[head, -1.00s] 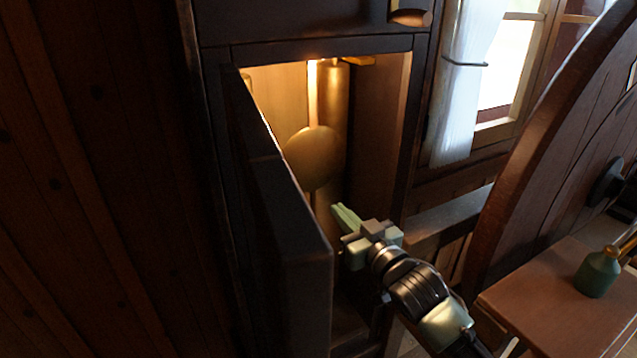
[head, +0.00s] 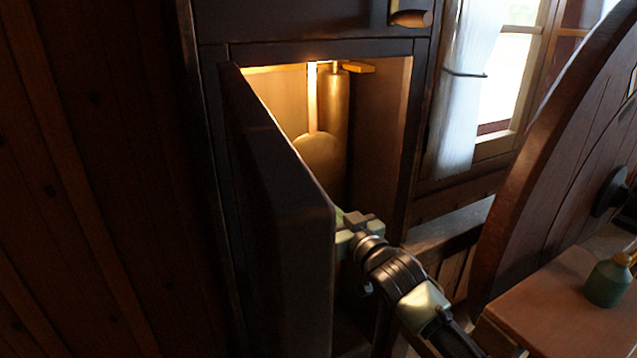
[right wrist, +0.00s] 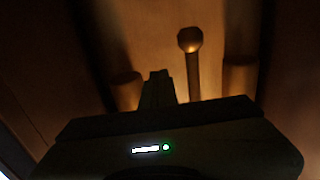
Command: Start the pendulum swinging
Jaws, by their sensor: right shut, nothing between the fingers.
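The pendulum's round brass bob (head: 322,152) hangs on a pale rod (head: 312,98) inside the lit clock case. The open door hides its left and lower parts. My right gripper (head: 342,218) is at the case opening, below the bob and apart from it in the picture; the door's edge partly covers its fingertips. In the right wrist view its shut, empty fingers (right wrist: 158,88) point into the case, left of a thin rod with a small rounded end (right wrist: 190,40); I cannot tell which part this is. My left gripper is not in view.
The dark case door (head: 285,220) stands open close to my right gripper's left. A brass cylinder weight (head: 335,110) hangs beside the bob. The case's right side wall (head: 385,130) bounds the opening. A small table (head: 545,310) with a green bottle (head: 608,283) is at right.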

